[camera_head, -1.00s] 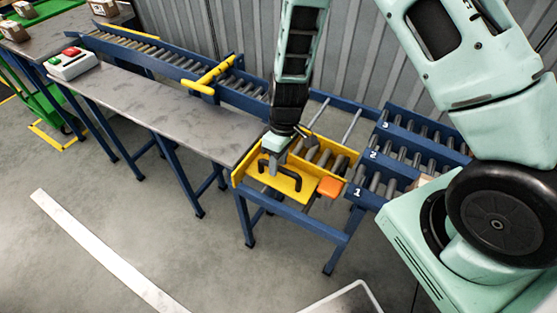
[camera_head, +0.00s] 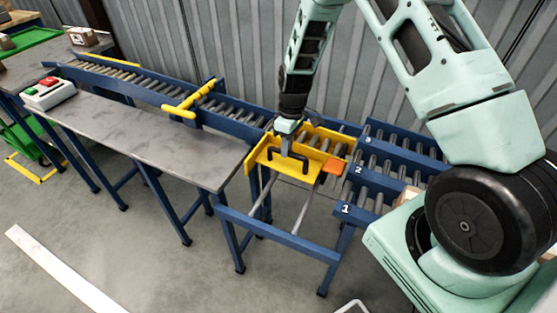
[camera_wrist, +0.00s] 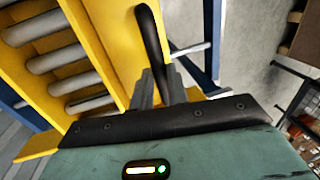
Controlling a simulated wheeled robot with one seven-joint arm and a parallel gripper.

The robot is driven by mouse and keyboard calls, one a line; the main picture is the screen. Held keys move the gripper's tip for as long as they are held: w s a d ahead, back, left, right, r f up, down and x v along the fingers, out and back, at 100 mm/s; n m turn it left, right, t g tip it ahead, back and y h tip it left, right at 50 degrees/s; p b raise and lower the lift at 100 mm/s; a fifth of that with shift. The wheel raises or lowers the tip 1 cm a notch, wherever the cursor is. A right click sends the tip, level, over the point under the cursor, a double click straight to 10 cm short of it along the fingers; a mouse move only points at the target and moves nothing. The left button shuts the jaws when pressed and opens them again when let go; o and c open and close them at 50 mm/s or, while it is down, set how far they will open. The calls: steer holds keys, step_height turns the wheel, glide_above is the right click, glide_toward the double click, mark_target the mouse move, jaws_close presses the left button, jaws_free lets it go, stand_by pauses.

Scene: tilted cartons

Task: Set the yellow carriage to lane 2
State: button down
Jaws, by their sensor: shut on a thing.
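The yellow carriage (camera_head: 263,157), with rollers on its bed, sits on the blue cross frame (camera_head: 275,232). Its orange block (camera_head: 333,166) is about level with the lane label 2 (camera_head: 358,170). My gripper (camera_head: 287,146) is shut on the carriage's black handle (camera_head: 302,156). The wrist view also shows the black handle (camera_wrist: 150,35) between my fingers, with the yellow carriage (camera_wrist: 98,30) and its rollers to the left. The fingertips are partly hidden by the handle.
Lane labels 1 (camera_head: 345,209) and 3 (camera_head: 368,140) mark the neighbouring roller lanes. An infeed conveyor with a yellow bar (camera_head: 190,100) lies left. A grey table (camera_head: 150,140) holds a red and green button box (camera_head: 48,92).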

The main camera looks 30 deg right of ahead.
steer(key=shift+w, duration=0.1)
steer(key=c, duration=1.4)
jaws_free()
steer(key=shift+o, duration=0.2)
step_height(320, 180, up, 17)
steer(key=w+d+b, duration=0.1)
steer(key=w+d, duration=0.1)
steer(key=shift+d+b, duration=0.35)
steer(key=shift+d, duration=0.05)
